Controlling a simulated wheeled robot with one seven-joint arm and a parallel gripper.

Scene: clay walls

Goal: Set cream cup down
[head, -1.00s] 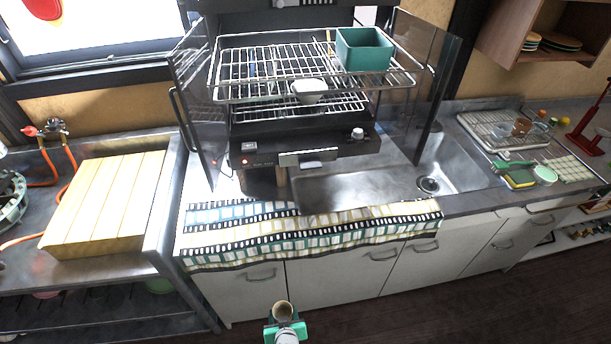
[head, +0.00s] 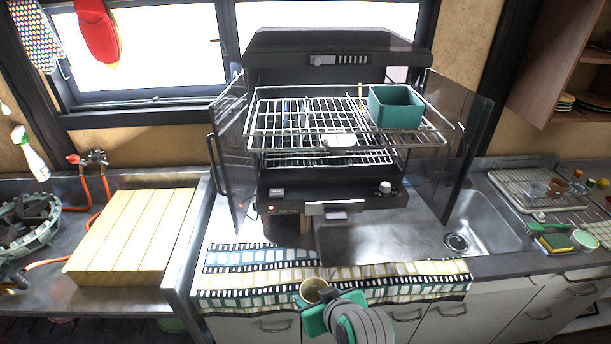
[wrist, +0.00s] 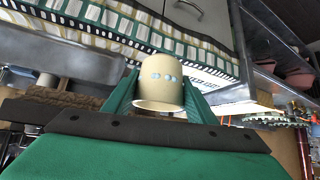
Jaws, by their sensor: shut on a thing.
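The cream cup (head: 313,291) is held at the end of my arm in the head view, in front of the counter and cloth. It also shows in the wrist view (wrist: 159,90) as a pale cylinder with small light dots on its side. My gripper (head: 318,303) has green fingers and is shut on the cup, one finger on each side in the wrist view. In the head view the cup's open mouth faces up. The cup overlaps the front of the patterned cloth (head: 235,282) in the picture; I see no contact with a surface.
A black oven (head: 330,180) stands open with racks pulled out, holding a teal bin (head: 396,110) and a small white dish (head: 338,140). A sink (head: 485,225) is to the right. A wooden board (head: 135,230) lies left. Bare counter (head: 225,225) shows left of the oven.

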